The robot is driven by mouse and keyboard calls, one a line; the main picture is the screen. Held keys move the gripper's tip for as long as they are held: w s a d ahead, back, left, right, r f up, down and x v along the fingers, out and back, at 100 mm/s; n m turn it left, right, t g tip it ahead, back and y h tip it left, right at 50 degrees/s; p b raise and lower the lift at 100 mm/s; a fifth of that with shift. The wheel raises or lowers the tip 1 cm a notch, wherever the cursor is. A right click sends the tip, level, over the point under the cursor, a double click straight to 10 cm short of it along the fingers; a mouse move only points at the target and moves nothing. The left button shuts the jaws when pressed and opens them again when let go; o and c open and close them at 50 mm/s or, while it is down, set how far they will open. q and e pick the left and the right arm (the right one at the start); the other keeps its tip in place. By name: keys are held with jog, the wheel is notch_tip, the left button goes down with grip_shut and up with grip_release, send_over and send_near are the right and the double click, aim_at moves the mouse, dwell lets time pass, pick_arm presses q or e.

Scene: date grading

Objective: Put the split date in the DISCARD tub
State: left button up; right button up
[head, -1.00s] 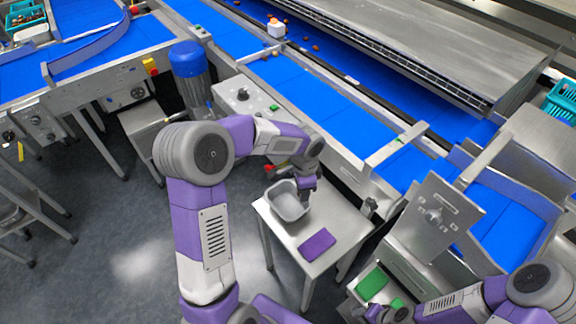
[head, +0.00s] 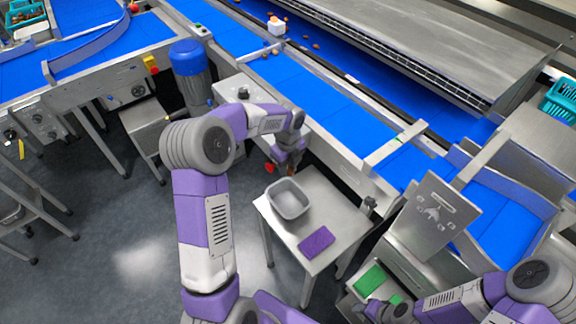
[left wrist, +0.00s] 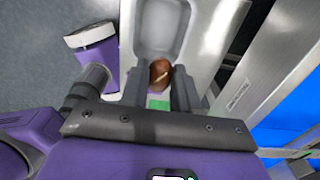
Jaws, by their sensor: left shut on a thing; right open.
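The split date (left wrist: 160,72) is brown with a pale line across it and sits between the fingertips of my left gripper (left wrist: 160,88) in the left wrist view. The gripper is shut on it. In the head view my left gripper (head: 290,168) is near the far edge of a grey tub (head: 288,213), and the date there is small and mostly hidden. The tub also shows in the left wrist view (left wrist: 163,22), just beyond the date. It looks empty, and I see no readable label. My right gripper (head: 378,312) is open at the lower right.
The tub stands on a small steel table (head: 283,232) with a purple pad (head: 316,241). A blue conveyor (head: 330,110) runs behind it, with several dates on the far belt. A green pad (head: 370,279) lies at the right. A blue motor (head: 188,75) stands at the left.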

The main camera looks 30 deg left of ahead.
pick_arm(q)
jog(key=b, duration=0.9)
send_over(288, 205)
notch_tip(288, 205, down, 10)
jog(key=shift+f, duration=0.1)
dwell(0.3)
jog(key=shift+f+b, duration=1.5)
jog(key=shift+f, duration=1.3)
jog(key=shift+f+b, duration=1.4)
jog(key=shift+f, duration=1.05)
jog(key=o, duration=0.7)
jog(key=shift+o, duration=0.2)
jog(key=shift+r, duration=0.1)
